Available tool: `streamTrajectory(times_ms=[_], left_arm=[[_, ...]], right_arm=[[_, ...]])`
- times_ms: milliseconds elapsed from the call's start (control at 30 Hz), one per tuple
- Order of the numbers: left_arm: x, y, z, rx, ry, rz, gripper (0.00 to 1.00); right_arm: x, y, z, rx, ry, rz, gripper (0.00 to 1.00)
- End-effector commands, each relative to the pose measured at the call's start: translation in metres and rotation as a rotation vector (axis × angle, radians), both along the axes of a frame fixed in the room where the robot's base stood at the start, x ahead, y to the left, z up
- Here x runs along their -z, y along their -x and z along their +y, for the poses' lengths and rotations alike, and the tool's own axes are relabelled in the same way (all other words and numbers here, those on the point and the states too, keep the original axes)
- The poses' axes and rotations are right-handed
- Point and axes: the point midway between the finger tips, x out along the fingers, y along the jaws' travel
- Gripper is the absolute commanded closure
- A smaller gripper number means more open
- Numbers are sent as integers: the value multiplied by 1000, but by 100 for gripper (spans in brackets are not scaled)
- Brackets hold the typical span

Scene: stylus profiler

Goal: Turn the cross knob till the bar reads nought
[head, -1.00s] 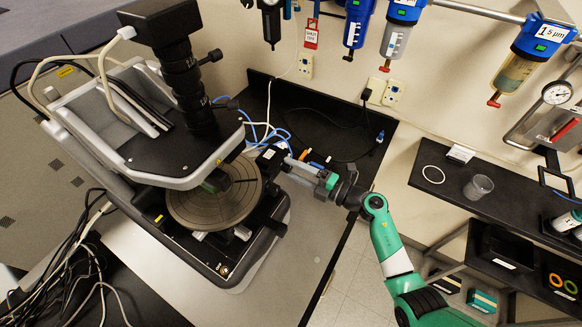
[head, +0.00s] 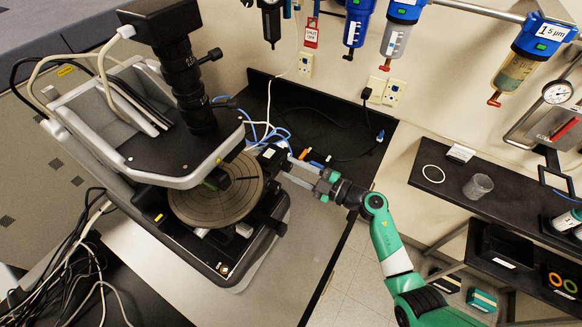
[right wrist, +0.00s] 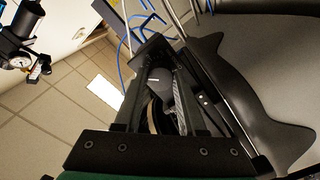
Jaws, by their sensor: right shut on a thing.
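The stylus profiler (head: 215,140) stands at the left in the head view, with a round grooved stage (head: 215,195) under its overhanging head. My right gripper (head: 287,168) reaches in from the right to the side of the stage base, its two fingers seen apart. In the right wrist view, my gripper (right wrist: 160,78) is shut on a dark knob (right wrist: 157,84) with a small white mark, held between the fingers. I take this to be the cross knob; its arms are largely hidden. I cannot make out a bar reading. My left gripper is out of view.
Blue and white cables (head: 262,130) lie close behind the gripper. A black shelf (head: 490,205) at the right holds a clear cup (head: 478,187) and a white ring (head: 433,174). Blue-topped filters (head: 533,50) hang on the wall. Tangled cables (head: 75,270) lie at lower left.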

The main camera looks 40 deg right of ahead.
Motion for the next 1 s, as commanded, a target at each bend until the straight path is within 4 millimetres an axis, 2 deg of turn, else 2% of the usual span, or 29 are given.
streamTrajectory(times_ms=[100,133,267,600,1000], left_arm=[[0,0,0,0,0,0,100],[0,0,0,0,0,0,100],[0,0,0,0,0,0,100],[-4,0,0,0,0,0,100],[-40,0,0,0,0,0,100]], right_arm=[[0,0,0,1,-4,2,100],[1,0,0,0,-4,3,55],[0,0,0,0,-4,1,32],[-1,3,-2,1,-2,2,30],[-4,54,-20,4,-2,3,30]])
